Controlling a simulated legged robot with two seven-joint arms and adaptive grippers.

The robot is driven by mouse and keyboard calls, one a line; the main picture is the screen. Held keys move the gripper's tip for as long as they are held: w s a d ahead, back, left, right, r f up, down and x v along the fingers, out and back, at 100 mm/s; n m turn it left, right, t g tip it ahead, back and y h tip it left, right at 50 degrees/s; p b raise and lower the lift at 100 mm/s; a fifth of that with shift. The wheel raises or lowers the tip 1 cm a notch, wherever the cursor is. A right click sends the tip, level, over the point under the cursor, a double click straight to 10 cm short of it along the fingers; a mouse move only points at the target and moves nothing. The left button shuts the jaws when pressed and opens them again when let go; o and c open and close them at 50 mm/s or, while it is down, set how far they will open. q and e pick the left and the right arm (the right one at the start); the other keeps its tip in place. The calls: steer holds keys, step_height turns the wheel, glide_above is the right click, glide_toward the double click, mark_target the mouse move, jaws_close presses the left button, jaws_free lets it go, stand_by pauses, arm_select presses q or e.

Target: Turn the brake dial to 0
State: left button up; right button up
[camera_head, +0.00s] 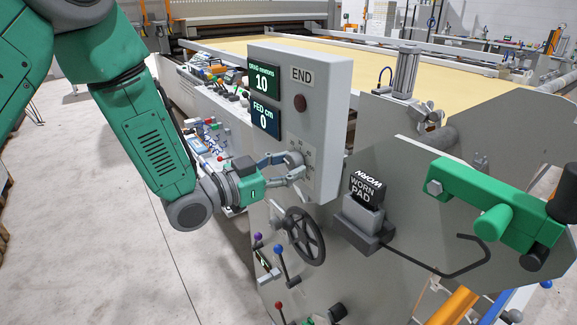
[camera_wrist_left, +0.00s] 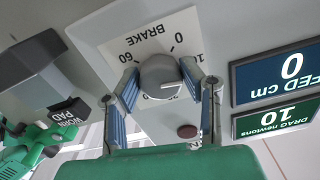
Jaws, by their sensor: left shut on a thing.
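The brake dial is a round grey knob (camera_wrist_left: 160,76) with a pale line on its face, which lies roughly level in the left wrist view. Its white scale plate (camera_wrist_left: 150,35) reads BRAKE upside down, with 0 at the upper right and 60 at the left; other numbers are partly hidden. My left gripper (camera_wrist_left: 160,84) is shut on the knob, a finger on each side. In the head view, my left gripper (camera_head: 297,172) reaches the panel's lower face and covers much of the dial. My right gripper is not in view.
The grey panel (camera_head: 330,95) shows DRAG newtons 10 (camera_head: 262,79) and FED cm 0 (camera_head: 265,116), with a dark red button (camera_head: 300,103) and END label. Below are a handwheel (camera_head: 303,236) and coloured levers. A WORN PAD block (camera_head: 364,205) and green bracket (camera_head: 495,205) stand right.

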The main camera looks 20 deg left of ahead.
arm_select(q)
steer(key=shift+s+f, duration=0.15)
steer(key=shift+f, duration=0.05)
steer(key=shift+n, duration=0.3)
steer(key=shift+n+p, duration=0.4)
steer(key=shift+n, duration=0.3)
steer(key=n+p, duration=0.1)
steer(key=n, duration=0.2)
steer(key=shift+s+n, duration=0.1)
steer(key=shift+n, duration=0.2)
steer(key=n, duration=0.5)
steer(key=shift+s+d+f+p, duration=0.1)
steer(key=shift+p, duration=0.3)
steer(key=o, duration=1.1)
steer(key=shift+o, duration=0.2)
steer(key=shift+a, duration=0.2)
